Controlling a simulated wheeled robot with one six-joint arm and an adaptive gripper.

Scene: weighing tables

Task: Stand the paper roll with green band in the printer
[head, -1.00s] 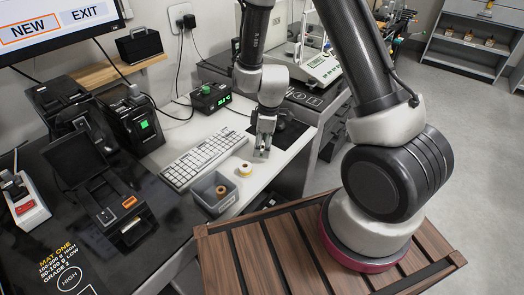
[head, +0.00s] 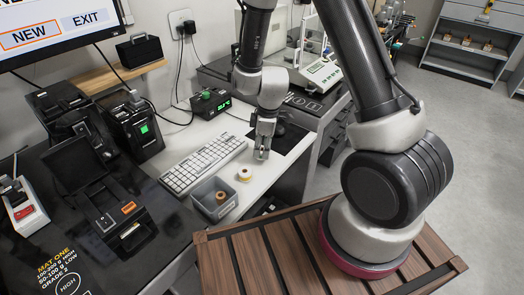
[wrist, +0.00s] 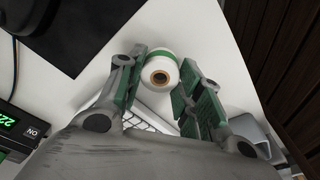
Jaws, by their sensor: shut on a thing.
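The paper roll with green band (wrist: 159,69) is white with a brown core, and in the wrist view it sits between my fingertips. My gripper (wrist: 161,75) is shut on it. In the head view my gripper (head: 263,154) is low over the white table's front part, right of the keyboard; its fingers mostly hide the roll there. The black printer (head: 108,205) with an orange label stands at the left on the dark mat with its lid raised. Another black machine (head: 137,130) with a green button stands behind it.
A white roll (head: 245,174) stands near the table's front edge, beside a grey bin (head: 201,200) holding a brown-cored roll. The keyboard (head: 203,163) lies between my gripper and the printer. A green-lit display (head: 211,104) stands behind, and a balance (head: 322,73) at the back right.

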